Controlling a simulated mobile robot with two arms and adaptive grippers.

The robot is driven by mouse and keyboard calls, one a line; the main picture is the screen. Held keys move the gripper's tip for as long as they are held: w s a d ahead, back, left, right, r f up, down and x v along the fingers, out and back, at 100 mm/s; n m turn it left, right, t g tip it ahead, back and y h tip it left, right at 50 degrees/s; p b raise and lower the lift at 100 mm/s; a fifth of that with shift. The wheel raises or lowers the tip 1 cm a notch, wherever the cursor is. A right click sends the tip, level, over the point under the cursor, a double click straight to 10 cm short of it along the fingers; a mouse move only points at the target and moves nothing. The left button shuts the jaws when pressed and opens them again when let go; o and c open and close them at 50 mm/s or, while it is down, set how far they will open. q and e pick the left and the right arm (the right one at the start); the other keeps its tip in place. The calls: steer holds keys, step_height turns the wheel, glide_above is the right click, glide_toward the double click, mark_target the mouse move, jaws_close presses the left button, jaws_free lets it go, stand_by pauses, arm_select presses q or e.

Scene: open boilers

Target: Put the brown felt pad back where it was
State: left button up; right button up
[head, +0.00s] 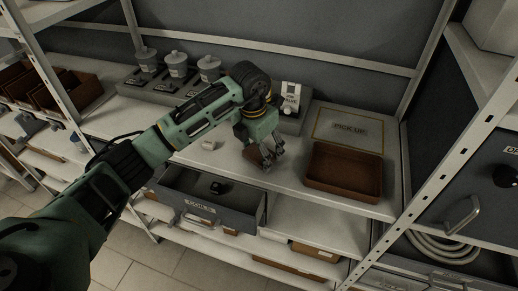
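A flat brown piece (252,156), likely the felt pad, shows on the pale worktop just left of my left gripper's fingers. The gripper partly hides it, and I cannot tell whether they touch. My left gripper (269,161) points down at the worktop, left of a brown tray. Its fingers overlap in this view, so their opening is unclear. My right gripper is not in view.
The empty-looking brown tray (345,188) stands right of the gripper, before a mat marked PICK UP (349,127). A drawer (222,211) below stands open with a small dark object (217,188) inside. Lidded canisters (178,65) stand at the back left.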

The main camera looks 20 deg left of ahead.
mark_target(255, 155)
arm_select(q)
steer(key=o, duration=0.7)
steer(key=shift+f, duration=0.2)
steer(key=shift+c, duration=0.2)
steer(key=o, duration=0.4)
steer(key=shift+c, duration=0.2)
steer(key=shift+o, duration=0.4)
steer(key=shift+r, duration=0.1)
steer(key=shift+r, duration=0.35)
step_height(255, 155, up, 12)
steer(key=s+b, duration=0.1)
steer(key=b, duration=0.3)
steer(key=shift+s+a+f, duration=0.15)
steer(key=shift+a+f, duration=0.1)
steer(key=shift+a, duration=0.05)
